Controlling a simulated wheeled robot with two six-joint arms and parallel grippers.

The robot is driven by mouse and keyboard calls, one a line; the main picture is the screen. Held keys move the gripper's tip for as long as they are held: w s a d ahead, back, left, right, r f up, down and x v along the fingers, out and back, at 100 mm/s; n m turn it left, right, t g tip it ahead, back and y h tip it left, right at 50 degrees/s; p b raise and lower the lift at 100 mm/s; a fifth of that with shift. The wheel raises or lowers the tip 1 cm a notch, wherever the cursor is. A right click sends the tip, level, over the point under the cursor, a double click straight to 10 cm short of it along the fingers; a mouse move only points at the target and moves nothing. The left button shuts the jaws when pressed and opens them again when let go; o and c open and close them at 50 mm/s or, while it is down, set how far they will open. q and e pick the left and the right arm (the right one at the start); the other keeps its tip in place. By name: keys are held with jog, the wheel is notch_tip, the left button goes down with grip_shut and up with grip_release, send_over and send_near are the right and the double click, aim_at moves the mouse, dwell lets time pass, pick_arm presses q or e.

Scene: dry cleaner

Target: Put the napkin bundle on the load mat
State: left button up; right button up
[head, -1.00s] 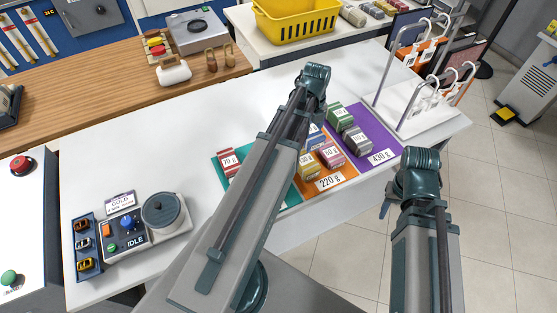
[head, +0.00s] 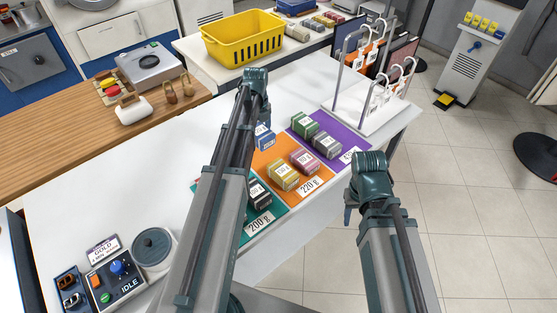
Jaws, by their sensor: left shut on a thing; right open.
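A small blue labelled bundle (head: 264,138) shows just right of my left arm, by the upper end of the orange mat (head: 264,159). My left gripper (head: 252,130) is largely hidden behind its own arm; it appears shut on this blue bundle. I cannot read which bundle is the napkin one. A teal mat (head: 273,215) marked 200 g and a purple mat (head: 349,144) flank the orange one, marked 220 g. No mat is legibly named as the load mat. My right gripper (head: 349,213) is open and empty, mostly hidden by its wrist, past the counter's front edge.
Black (head: 259,194), yellow (head: 283,175), pink (head: 304,161), green (head: 305,124) and grey (head: 327,145) bundles sit on the mats. A hanger rack (head: 372,118) stands right. A scale (head: 152,248) is at front left. White counter (head: 120,180) left of my arm is clear.

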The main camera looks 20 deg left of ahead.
aim_at(262, 159)
pick_arm(q)
jog(key=shift+s+f+b, duration=0.1)
jog(key=shift+f+b, duration=4.8)
jog(key=shift+f, duration=0.05)
jog(key=shift+f, duration=0.1)
jog(key=shift+f, duration=0.15)
jog(key=o, duration=1.5)
